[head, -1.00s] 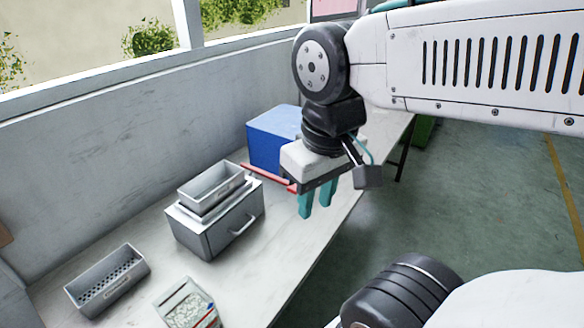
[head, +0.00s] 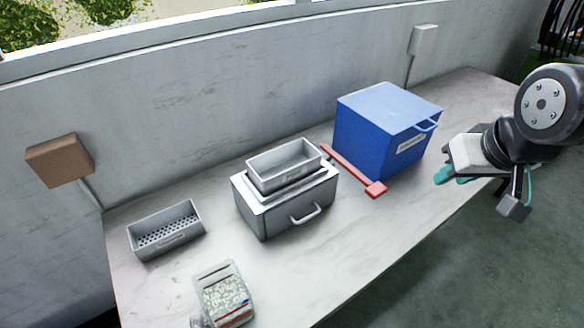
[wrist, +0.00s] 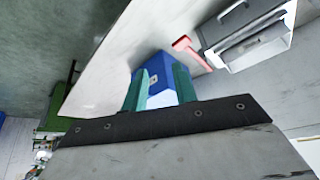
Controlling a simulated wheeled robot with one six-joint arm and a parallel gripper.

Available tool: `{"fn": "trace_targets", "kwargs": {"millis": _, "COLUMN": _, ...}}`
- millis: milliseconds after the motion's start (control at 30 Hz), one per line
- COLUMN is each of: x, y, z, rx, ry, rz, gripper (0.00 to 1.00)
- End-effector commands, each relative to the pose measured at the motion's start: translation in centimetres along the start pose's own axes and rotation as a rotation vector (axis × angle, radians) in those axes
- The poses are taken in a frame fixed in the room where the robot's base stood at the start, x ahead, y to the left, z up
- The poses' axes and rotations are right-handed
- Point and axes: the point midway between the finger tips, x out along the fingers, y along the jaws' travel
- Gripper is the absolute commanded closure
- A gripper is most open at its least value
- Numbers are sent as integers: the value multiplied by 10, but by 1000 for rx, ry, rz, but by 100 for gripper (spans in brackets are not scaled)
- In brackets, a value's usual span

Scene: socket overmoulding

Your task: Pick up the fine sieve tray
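A grey tray with a perforated bottom of clear round holes (head: 165,248) lies on the bench at the left in the head view. A second grey rectangular tray (head: 286,178) sits on top of a metal box with a handle; no holes can be made out in it. I cannot tell from the pictures which tray is the fine sieve tray. My gripper (head: 452,177) is at the right, near the bench's front edge beside the blue box, far from both trays. In the wrist view its two teal fingers (wrist: 160,88) are apart with nothing held between them.
The metal box (head: 268,216) stands mid-bench. A red-handled tool (head: 352,172) lies between it and the blue box (head: 375,135). A clear container of pale granules (head: 224,297) stands at the front left. The bench (head: 350,245) is clear along its front middle.

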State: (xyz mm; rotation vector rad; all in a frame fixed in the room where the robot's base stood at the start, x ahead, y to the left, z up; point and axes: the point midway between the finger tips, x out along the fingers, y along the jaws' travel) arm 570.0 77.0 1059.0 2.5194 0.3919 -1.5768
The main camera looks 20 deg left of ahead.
Motion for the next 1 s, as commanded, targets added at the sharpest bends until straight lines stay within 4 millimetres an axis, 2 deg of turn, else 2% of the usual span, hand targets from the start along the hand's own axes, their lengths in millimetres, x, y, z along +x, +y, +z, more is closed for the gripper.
{"fn": "trace_targets", "kwargs": {"millis": 33, "x": 24, "y": -24, "z": -17, "rx": -54, "ry": 44, "rz": -30, "gripper": 72}}
{"fn": "trace_targets", "kwargs": {"millis": 100, "x": 52, "y": -58, "z": -40, "rx": -115, "ry": 130, "rz": -69, "gripper": 72}}
{"fn": "trace_targets", "kwargs": {"millis": 233, "x": 97, "y": -129, "z": -67, "rx": -216, "ry": 289, "rz": -152, "gripper": 72}}
{"fn": "trace_targets", "kwargs": {"millis": 400, "x": 140, "y": -224, "z": -72, "rx": -323, "ry": 482, "rz": -271, "gripper": 72}}
{"fn": "trace_targets", "kwargs": {"millis": 500, "x": 155, "y": -267, "z": -63, "rx": -365, "ry": 572, "rz": -330, "gripper": 72}}
{"fn": "trace_targets", "kwargs": {"millis": 600, "x": 163, "y": -296, "z": -54, "rx": -391, "ry": 637, "rz": -373, "gripper": 72}}
{"fn": "trace_targets", "kwargs": {"millis": 700, "x": 166, "y": -313, "z": -48, "rx": -404, "ry": 679, "rz": -400, "gripper": 72}}
{"fn": "trace_targets", "kwargs": {"millis": 833, "x": 172, "y": -323, "z": -49, "rx": -409, "ry": 698, "rz": -411, "gripper": 72}}
{"fn": "trace_targets", "kwargs": {"millis": 1000, "x": 186, "y": -332, "z": -60, "rx": -408, "ry": 699, "rz": -411, "gripper": 72}}
